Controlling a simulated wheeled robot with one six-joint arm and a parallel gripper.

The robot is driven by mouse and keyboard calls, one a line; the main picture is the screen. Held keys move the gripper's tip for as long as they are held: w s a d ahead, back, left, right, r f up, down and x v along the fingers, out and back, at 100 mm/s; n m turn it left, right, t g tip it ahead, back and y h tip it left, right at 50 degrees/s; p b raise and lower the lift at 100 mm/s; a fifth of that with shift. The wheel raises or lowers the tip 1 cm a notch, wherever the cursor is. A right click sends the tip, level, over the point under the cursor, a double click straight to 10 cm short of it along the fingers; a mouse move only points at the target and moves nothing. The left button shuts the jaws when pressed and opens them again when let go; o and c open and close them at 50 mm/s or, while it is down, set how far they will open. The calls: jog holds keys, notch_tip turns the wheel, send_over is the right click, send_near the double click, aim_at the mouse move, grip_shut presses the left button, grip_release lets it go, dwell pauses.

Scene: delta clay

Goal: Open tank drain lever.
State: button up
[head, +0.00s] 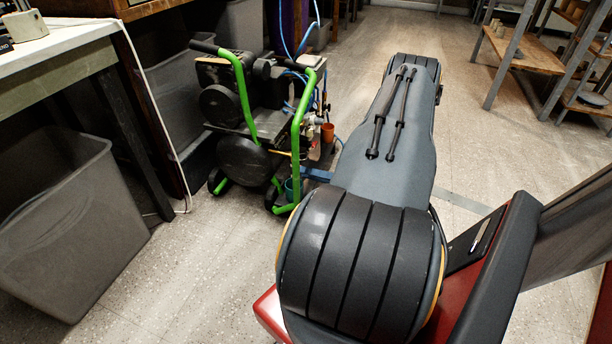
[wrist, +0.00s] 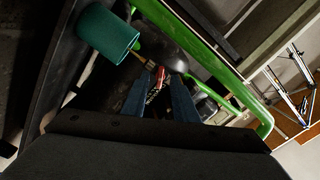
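The compressor with its green tube frame (head: 242,95) and black round tank (head: 245,162) stands on the floor left of my arm in the head view. In the wrist view, my gripper (wrist: 160,75) points toward the underside of the dark tank (wrist: 165,48). Its two blue fingers are apart. A small red and metal part, which looks like the drain lever (wrist: 155,86), shows in the gap between them. I cannot tell whether either finger touches it. The lever is too small and dark to read its angle. In the head view my arm hides most of the gripper.
A teal cup (wrist: 108,34) is close to the left of the fingers. A green frame tube (wrist: 205,52) runs along their right. A grey bin (head: 65,225) and a workbench (head: 60,50) stand left. Shelving (head: 525,55) stands at the far right. Open floor (head: 185,270) lies in front of the compressor.

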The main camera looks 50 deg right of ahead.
jog(key=shift+w+a, duration=0.15)
jog(key=shift+w, duration=0.3)
jog(key=shift+c, duration=0.4)
grip_shut()
jog(key=shift+n+p, duration=0.3)
jog(key=n+p, duration=0.6)
jog(key=n, duration=0.5)
